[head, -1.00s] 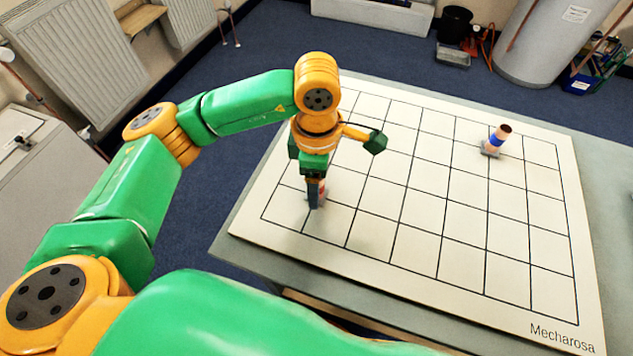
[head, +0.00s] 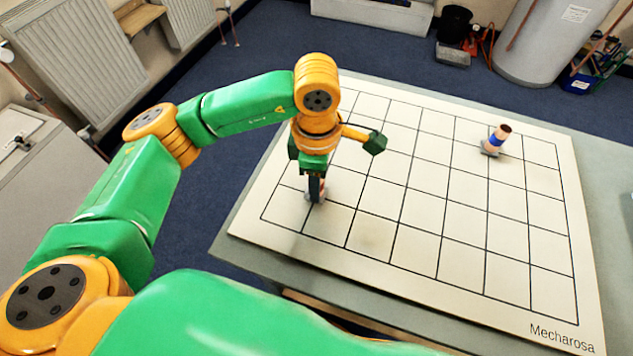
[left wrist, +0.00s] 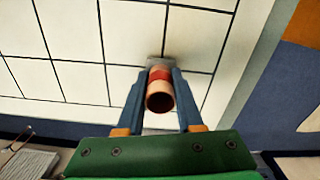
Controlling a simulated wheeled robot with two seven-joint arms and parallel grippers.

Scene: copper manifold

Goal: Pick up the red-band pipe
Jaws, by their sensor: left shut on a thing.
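The red-band pipe (left wrist: 160,92) is a short copper tube with a red band, seen end-on in the left wrist view between my two fingers. A small grey base (left wrist: 154,61) shows at its far end. My left gripper (left wrist: 158,85) is shut on the pipe. In the head view my left gripper (head: 316,190) points down at the near left part of the gridded board, and its fingers hide most of the pipe. My right gripper is not in view.
A blue-band pipe (head: 498,138) stands on a grey base at the far right of the white gridded board (head: 415,235). The grey table (head: 610,185) extends past the board.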

